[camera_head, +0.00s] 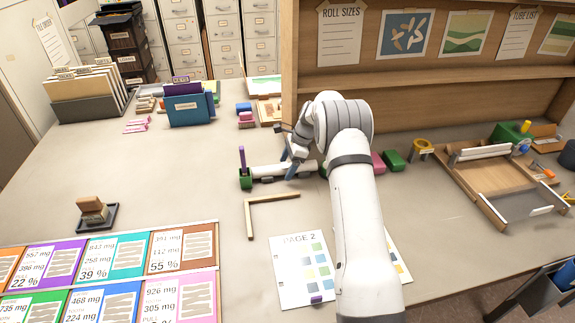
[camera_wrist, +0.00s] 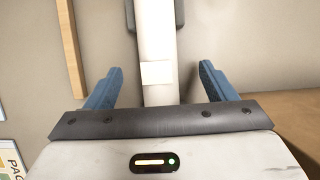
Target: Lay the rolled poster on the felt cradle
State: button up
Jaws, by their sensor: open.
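The rolled poster appears as a white tube (camera_head: 268,170) lying low over the table in the middle of the head view. In the wrist view the white roll (camera_wrist: 157,45) runs between the fingers and has a pale band around it. My gripper (camera_wrist: 160,70) is open, with a blue finger on each side of the roll and visible gaps. In the head view my gripper (camera_head: 293,162) is over the roll, partly hidden by my arm. A dark grey piece (camera_wrist: 180,14) shows beneath the roll's far end; I cannot tell whether it is the felt cradle.
A wooden corner piece (camera_head: 251,218) and a colour page (camera_head: 301,262) lie in front. A wooden tray (camera_head: 500,177) is at right.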

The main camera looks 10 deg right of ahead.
jog(key=shift+r, duration=0.1)
dwell(0.3)
jog(key=shift+r+p, duration=2.05)
jog(key=shift+r, duration=1.4)
